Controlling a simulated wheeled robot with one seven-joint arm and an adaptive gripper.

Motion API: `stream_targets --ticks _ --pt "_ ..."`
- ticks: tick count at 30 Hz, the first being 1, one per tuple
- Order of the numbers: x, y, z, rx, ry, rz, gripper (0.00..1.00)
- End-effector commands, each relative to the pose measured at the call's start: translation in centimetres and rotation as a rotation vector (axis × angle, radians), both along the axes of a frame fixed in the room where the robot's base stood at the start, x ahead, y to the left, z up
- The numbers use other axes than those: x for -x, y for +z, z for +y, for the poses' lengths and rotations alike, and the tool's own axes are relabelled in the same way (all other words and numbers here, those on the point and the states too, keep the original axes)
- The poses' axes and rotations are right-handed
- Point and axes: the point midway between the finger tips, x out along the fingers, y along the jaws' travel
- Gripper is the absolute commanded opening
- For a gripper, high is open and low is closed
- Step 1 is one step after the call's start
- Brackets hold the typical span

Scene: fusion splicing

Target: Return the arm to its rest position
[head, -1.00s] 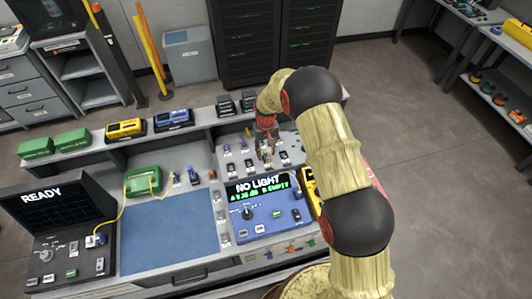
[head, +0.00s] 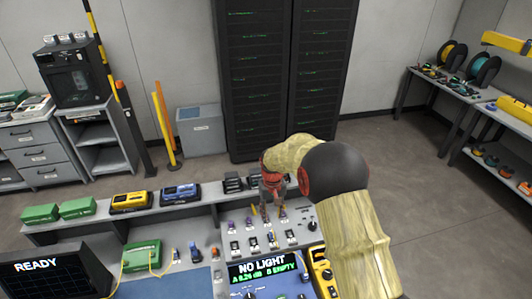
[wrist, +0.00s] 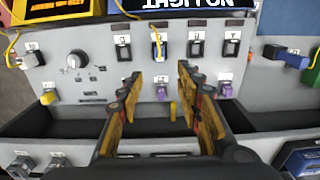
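My gripper (head: 268,208) hangs over the back part of the grey connector panel (head: 284,237), behind the tester with the "NO LIGHT" screen (head: 264,269). In the wrist view my gripper (wrist: 160,80) is open, with its two fingers apart and nothing held between them. A purple connector (wrist: 162,93) on the panel shows in the gap between the fingers. A blue connector (wrist: 158,48) with a yellow lead is in the upper row beyond the fingertips. My arm reaches in from the lower right of the head view.
Left on the bench are a "READY" screen (head: 38,266) and a green box (head: 140,254). The shelf holds a yellow device (head: 130,201) and a blue device (head: 180,194). A black rack (head: 258,75) stands behind. Floor on the right is clear.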

Motion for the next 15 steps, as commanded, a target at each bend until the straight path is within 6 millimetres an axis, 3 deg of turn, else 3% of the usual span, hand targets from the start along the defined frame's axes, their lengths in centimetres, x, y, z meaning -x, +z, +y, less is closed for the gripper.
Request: stream_targets --ticks 5,9,15 --pt "1.1 -0.7 -0.2 0.005 0.002 0.025 0.36" --pt "4.8 -1.9 -1.0 0.019 0.004 0.090 0.36" --pt "10.0 1.5 -2.6 0.022 -0.003 0.110 0.36"
